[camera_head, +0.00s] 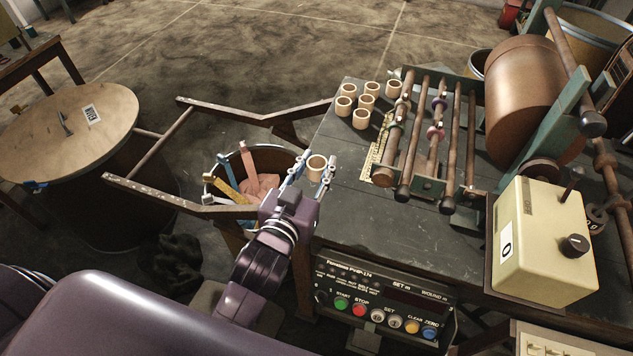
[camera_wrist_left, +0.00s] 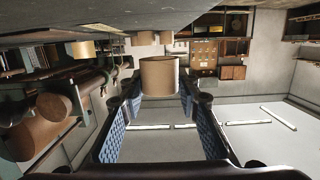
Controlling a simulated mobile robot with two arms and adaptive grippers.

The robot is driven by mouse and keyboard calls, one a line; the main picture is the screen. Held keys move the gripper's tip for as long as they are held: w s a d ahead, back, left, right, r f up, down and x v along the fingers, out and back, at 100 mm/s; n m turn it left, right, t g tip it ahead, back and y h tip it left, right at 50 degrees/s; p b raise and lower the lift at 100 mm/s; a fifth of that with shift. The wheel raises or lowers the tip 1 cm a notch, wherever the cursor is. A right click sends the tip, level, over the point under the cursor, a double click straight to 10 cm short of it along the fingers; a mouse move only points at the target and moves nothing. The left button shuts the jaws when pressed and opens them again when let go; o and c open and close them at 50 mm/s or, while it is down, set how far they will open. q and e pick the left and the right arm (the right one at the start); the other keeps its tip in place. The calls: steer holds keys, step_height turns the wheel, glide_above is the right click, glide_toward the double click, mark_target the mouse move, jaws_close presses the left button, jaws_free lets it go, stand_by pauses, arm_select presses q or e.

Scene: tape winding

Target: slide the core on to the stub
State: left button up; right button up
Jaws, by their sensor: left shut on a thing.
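My left gripper (camera_head: 316,173) is shut on a tan, ring-shaped core (camera_head: 317,162). It holds the core near the left edge of the bench, beside the bin. In the left wrist view the core (camera_wrist_left: 159,75) sits at the tips of the two blue-padded fingers (camera_wrist_left: 158,92). The winding machine's dark, parallel shafts (camera_head: 430,135) lie to the right of the gripper, apart from the core. Their near ends show, but I cannot tell which is the stub. My right gripper is not in view.
Several loose cores (camera_head: 361,118) stand on the far left part of the bench (camera_head: 375,215). A bin (camera_head: 213,191) with coloured strips is left of the gripper. A cream box with a knob (camera_head: 541,243) stands at right.

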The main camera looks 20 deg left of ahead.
mark_target(316, 190)
arm_select(q)
step_height(316, 190, down, 5)
steer(key=shift+f, duration=0.1)
steer(key=o, duration=0.8)
steer(key=shift+o, duration=0.2)
steer(key=shift+f+b, duration=0.25)
steer(key=shift+b, duration=0.2)
steer(key=shift+s+r, duration=0.2)
steer(key=shift+s, duration=0.15)
steer(key=s+p, duration=0.1)
steer(key=s, duration=0.2)
steer(key=s+p, duration=0.1)
steer(key=s, duration=0.3)
steer(key=shift+a+r, duration=0.15)
steer(key=shift+r, duration=0.05)
